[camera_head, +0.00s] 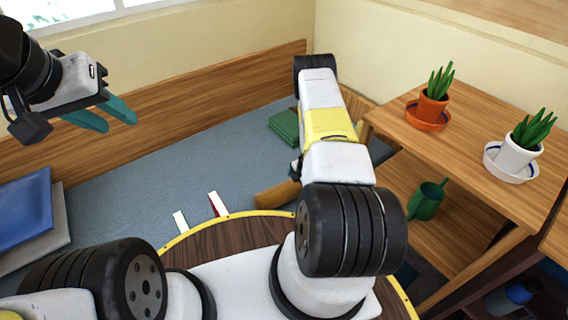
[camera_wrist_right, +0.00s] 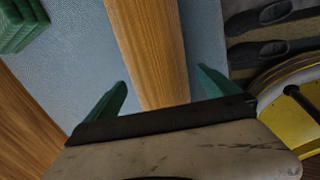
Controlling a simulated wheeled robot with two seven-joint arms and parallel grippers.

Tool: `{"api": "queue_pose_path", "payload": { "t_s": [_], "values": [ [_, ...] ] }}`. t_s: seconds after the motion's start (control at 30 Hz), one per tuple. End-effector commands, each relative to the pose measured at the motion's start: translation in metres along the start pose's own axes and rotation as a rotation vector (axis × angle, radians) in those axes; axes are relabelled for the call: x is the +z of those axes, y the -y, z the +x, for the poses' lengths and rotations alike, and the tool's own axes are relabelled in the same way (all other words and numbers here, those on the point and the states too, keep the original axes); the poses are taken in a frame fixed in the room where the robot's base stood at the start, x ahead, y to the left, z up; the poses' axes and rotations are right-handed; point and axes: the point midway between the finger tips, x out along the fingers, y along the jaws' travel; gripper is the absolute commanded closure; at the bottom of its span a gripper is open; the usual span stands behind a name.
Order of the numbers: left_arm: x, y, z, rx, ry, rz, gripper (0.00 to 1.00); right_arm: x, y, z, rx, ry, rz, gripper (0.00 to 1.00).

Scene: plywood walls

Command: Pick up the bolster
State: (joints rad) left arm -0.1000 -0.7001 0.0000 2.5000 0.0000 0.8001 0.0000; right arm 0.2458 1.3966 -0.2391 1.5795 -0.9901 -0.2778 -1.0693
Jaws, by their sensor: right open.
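The bolster is an orange-brown roll (camera_head: 275,195) lying on the blue-grey bench pad; its right end is hidden behind my right arm in the head view. In the right wrist view the bolster (camera_wrist_right: 150,45) runs down the middle of the picture, between the two green fingertips of my right gripper (camera_wrist_right: 160,95). The right gripper is open, with one finger on each side of the bolster and gaps showing at both sides. My left gripper (camera_head: 119,122) is up at the left of the head view, open and empty.
A green folded stack (camera_head: 285,125) lies near the wooden backboard. Blue (camera_head: 25,210) and grey cushions lie at left. A wooden shelf unit (camera_head: 480,150) on the right carries two potted plants and a green watering can (camera_head: 427,201). The middle of the pad (camera_head: 180,165) is clear.

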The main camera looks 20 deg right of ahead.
Motion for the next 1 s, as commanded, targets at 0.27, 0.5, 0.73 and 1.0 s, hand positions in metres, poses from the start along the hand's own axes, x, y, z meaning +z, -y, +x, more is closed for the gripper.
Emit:
{"api": "queue_pose_path", "payload": {
  "t_s": [0.27,0.5,0.73,1.0],
  "values": [
    [0.0,0.0,0.0,0.0,0.0,0.0,0.64,-0.001,-0.001,0.03,-0.001,0.0,0.001,0.0],
    [0.0,0.0,0.0,0.0,0.0,0.0,0.64,-0.001,-0.001,0.03,-0.001,-0.001,0.001,0.06],
    [0.0,0.0,0.0,0.0,0.0,0.0,0.64,-0.001,-0.001,0.03,-0.001,-0.001,0.001,0.51],
    [0.0,0.0,0.0,0.0,0.0,0.0,0.64,-0.001,-0.002,0.029,0.001,0.0,0.001,0.82]
  ]
}}
